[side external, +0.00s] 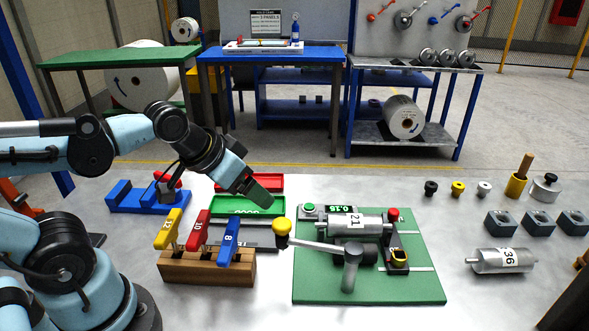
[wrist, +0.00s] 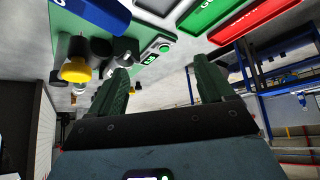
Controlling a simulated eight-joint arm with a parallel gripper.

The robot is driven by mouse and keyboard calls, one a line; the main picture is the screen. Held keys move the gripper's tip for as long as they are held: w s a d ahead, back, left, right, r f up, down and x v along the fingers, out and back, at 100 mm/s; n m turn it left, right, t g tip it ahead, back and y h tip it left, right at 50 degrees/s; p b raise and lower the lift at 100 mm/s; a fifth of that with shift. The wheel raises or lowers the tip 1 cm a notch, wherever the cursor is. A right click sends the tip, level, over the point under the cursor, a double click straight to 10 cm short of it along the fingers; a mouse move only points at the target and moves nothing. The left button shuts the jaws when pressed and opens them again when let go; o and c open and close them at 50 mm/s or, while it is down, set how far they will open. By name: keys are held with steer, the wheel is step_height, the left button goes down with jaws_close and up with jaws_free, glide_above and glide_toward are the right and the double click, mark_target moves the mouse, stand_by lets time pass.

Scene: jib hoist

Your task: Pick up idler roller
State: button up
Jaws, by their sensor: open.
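A silver roller marked 21 (side external: 352,223) lies across the fixture on the green board (side external: 320,288). A second silver roller marked 36 (side external: 503,261) lies on the grey table at the right, apart from the fixture. I cannot tell which one is the idler roller. My gripper (side external: 262,195) is in the air left of the fixture, above the green tray. In the wrist view my gripper (wrist: 162,85) has its two green fingers apart with nothing between them. Neither roller shows clearly in the wrist view.
A lever with a yellow knob (side external: 281,228) sticks out left of the fixture. A wooden block with yellow, red and blue handles (side external: 205,270) stands in front of my gripper. Green (side external: 233,206) and red (side external: 264,182) trays lie behind. Grey blocks (side external: 538,223) and small knobs stand at right.

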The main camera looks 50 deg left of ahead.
steer(key=m+g+h, duration=0.6)
steer(key=m, duration=0.1)
glide_toward(348, 215)
steer(key=shift+m+g+h, duration=0.3)
steer(key=shift+m+g, duration=0.2)
steer(key=shift+w+a+f+x, duration=0.1)
steer(key=shift+w+x, duration=0.05)
steer(key=shift+x, duration=1.65)
steer(key=shift+w+a+f+x, duration=0.1)
steer(key=shift+w+x, duration=0.1)
steer(key=shift+x, duration=1.6)
steer(key=shift+w+a+x, duration=0.1)
steer(key=shift+w+x, duration=0.05)
steer(key=shift+x, duration=1.7)
jaws_close()
steer(key=shift+r, duration=0.1)
